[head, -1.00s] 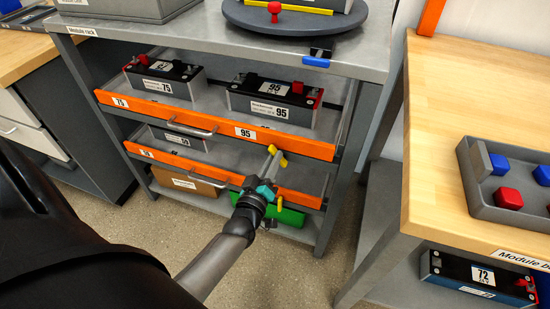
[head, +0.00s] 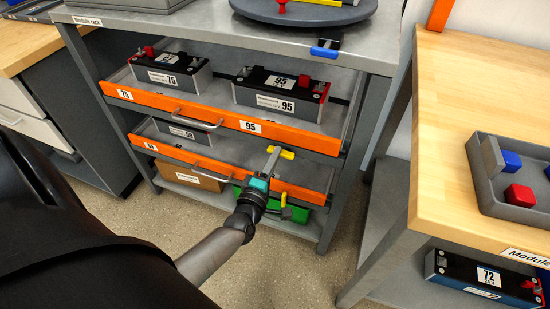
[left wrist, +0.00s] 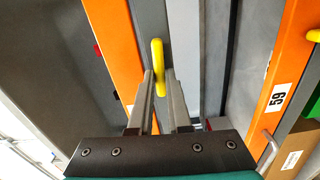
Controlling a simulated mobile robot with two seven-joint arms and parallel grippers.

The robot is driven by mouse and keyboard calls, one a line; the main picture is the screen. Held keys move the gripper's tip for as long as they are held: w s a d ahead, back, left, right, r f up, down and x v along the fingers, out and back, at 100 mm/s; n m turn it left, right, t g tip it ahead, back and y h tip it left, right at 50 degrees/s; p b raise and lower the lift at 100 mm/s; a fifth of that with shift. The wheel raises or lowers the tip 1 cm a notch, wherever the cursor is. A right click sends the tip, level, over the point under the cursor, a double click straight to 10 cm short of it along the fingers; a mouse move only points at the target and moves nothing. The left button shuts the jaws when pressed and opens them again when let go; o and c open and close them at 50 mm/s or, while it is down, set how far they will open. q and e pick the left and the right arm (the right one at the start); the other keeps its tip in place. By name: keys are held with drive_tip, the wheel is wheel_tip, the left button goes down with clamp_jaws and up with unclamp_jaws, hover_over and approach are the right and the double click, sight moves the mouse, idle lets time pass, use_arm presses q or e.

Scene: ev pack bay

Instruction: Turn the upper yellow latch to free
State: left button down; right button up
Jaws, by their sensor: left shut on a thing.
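The upper yellow latch (head: 287,155) sits on the rack's right side, between the two orange drawer fronts. In the left wrist view the latch (left wrist: 157,55) is a slim yellow bar, its near end between my fingertips. My left gripper (head: 272,156) reaches up to it from below, its grey fingers shut on the latch; the gripper also shows in the left wrist view (left wrist: 158,78). The fingers hide part of the latch in the head view. A second yellow piece (head: 284,199) shows lower down beside my gripper, partly covered. My right gripper is not in view.
The upper orange drawer (head: 200,112) holds battery modules marked 75 and 95. The lower orange drawer (head: 305,193) holds another module. A green bin (head: 301,214) and a cardboard box (head: 190,177) sit below. A wooden bench (head: 440,190) stands at right; floor between is clear.

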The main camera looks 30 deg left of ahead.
use_arm(q)
drive_tip(key=shift+f+n, duration=0.15)
drive_tip(key=shift+n, duration=0.35)
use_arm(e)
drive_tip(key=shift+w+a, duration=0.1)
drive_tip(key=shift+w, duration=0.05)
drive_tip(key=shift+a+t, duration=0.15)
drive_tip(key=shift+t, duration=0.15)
use_arm(q)
drive_tip(key=c, duration=0.9)
unclamp_jaws()
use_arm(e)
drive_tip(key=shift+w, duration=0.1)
use_arm(q)
drive_tip(key=shift+o, duration=0.2)
drive_tip(key=p+v, duration=0.4)
drive_tip(key=v, duration=1.1)
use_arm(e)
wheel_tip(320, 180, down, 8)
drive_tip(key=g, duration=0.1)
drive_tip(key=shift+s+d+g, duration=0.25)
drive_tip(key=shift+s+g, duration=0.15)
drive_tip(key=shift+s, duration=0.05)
use_arm(q)
drive_tip(key=shift+s+d, duration=0.1)
drive_tip(key=shift+d, duration=0.05)
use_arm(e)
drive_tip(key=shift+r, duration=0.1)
